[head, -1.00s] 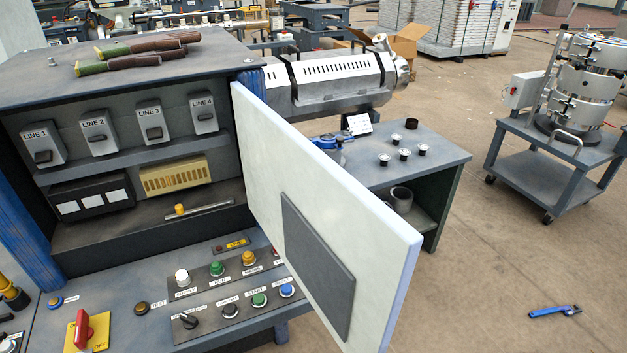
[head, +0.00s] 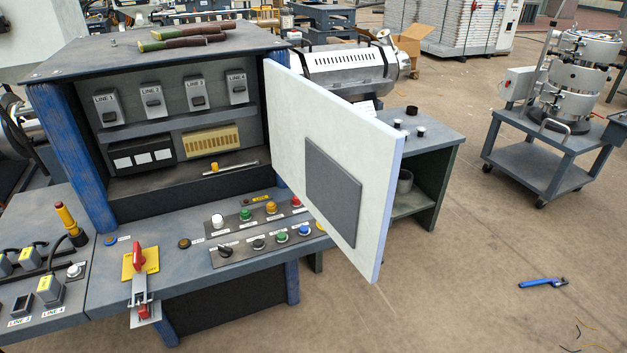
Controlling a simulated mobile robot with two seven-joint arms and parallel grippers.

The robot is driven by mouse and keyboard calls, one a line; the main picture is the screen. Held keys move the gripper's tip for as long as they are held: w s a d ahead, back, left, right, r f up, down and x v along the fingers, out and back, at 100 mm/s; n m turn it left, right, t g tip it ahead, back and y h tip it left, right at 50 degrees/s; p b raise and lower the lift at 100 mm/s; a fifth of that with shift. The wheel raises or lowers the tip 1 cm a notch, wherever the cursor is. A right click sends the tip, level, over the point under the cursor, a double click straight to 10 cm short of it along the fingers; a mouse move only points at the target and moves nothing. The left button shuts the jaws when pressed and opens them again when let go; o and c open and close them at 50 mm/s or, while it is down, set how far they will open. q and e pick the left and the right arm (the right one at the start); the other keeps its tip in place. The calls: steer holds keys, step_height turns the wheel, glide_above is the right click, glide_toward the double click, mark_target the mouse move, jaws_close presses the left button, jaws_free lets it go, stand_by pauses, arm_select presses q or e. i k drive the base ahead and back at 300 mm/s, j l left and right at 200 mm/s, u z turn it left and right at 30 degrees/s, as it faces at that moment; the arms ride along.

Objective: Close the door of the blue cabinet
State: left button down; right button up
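The blue cabinet (head: 92,165) stands at the left of the head view, with blue side posts and an open front. Its door (head: 325,130) is a pale panel with a dark grey rectangle on its inner face. The door is hinged at the cabinet's right side and stands wide open, swung out toward me and to the right. The cabinet's inside shows line switches (head: 151,100), a dark box (head: 135,155) and a yellow slotted block (head: 210,141). Neither of my grippers is in view.
A control desk with buttons (head: 258,243) and a red switch handle (head: 137,254) juts out below the opening. A side table (head: 440,143) stands behind the door.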

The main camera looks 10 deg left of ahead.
mark_target(342, 162)
steer(key=k+u, duration=0.3)
steer(key=k+j+u, duration=0.15)
steer(key=k+u, duration=0.2)
steer(key=i+l+u, duration=0.15)
steer(key=u, duration=0.3)
steer(key=l+u, duration=0.25)
steer(key=u, duration=0.2)
steer(key=i+l, duration=0.1)
steer(key=l, duration=0.3)
steer(key=i+l, duration=0.1)
steer(key=l, duration=0.35)
steer(key=i+l, duration=0.1)
steer(key=l, duration=0.3)
steer(key=i+l, duration=0.1)
steer(key=l, duration=0.75)
steer(key=i+l, duration=0.15)
steer(key=l, duration=0.3)
steer(key=k+u, duration=0.1)
steer(key=k, duration=0.25)
